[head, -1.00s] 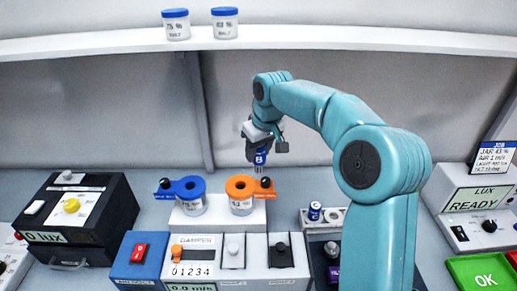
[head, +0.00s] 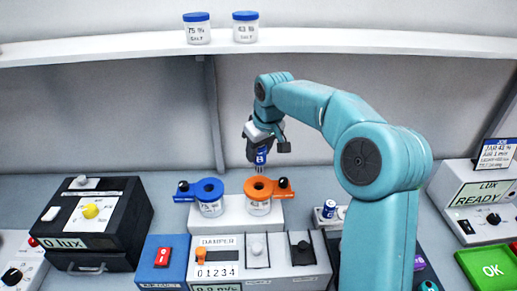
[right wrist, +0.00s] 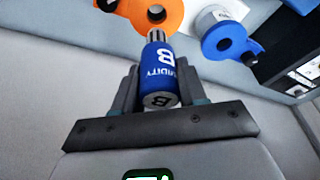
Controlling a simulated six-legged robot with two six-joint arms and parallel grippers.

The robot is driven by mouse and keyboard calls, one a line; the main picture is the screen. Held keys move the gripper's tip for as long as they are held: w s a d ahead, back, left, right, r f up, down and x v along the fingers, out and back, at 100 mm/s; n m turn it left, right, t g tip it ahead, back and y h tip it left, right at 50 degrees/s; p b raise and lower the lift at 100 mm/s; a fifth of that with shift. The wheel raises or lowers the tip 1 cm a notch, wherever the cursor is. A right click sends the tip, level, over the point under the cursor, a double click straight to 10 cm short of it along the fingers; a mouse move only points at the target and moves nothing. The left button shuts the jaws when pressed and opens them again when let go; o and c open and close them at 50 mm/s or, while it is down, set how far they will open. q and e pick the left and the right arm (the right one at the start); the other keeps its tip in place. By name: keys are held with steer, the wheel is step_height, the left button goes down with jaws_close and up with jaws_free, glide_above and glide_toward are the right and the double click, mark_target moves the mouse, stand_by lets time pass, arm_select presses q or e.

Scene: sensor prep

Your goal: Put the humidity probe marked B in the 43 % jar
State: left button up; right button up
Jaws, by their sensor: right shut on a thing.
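The humidity probe marked B (head: 261,158) is blue with a metal tip and hangs tip down in my right gripper (head: 264,146). In the right wrist view the blue probe (right wrist: 160,72) sits between both fingers, its B readable. The orange-lidded jar (head: 259,204) stands on a white block, and the probe tip is just above its lid, apart or barely touching; I cannot tell which. In the right wrist view the orange lid's hole lies just beyond the tip. The blue-lidded jar (head: 210,207) stands to its left. The labels on these two jars are too small to read surely. My left gripper is out of view.
Two spare salt jars, 75 % (head: 197,30) and 43 % (head: 245,28), stand on the shelf (head: 120,48). A damper box (head: 216,272), a lux box (head: 92,225) and a probe holder (head: 322,221) stand around. A sign (head: 494,154) reads jar 43 %.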

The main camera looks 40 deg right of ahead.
mark_target(258, 165)
steer(key=shift+w, duration=0.15)
steer(key=shift+a+f, duration=0.15)
steer(key=shift+f, duration=0.05)
steer(key=shift+f+b, duration=0.3)
steer(key=shift+b, duration=0.2)
steer(key=f+b, duration=0.2)
steer(key=f, duration=0.1)
steer(key=shift+d, duration=0.2)
steer(key=shift+a+f+b, duration=0.15)
steer(key=shift+f+b, duration=0.35)
steer(key=shift+b, duration=0.25)
steer(key=shift+f, duration=0.35)
stand_by(0.3)
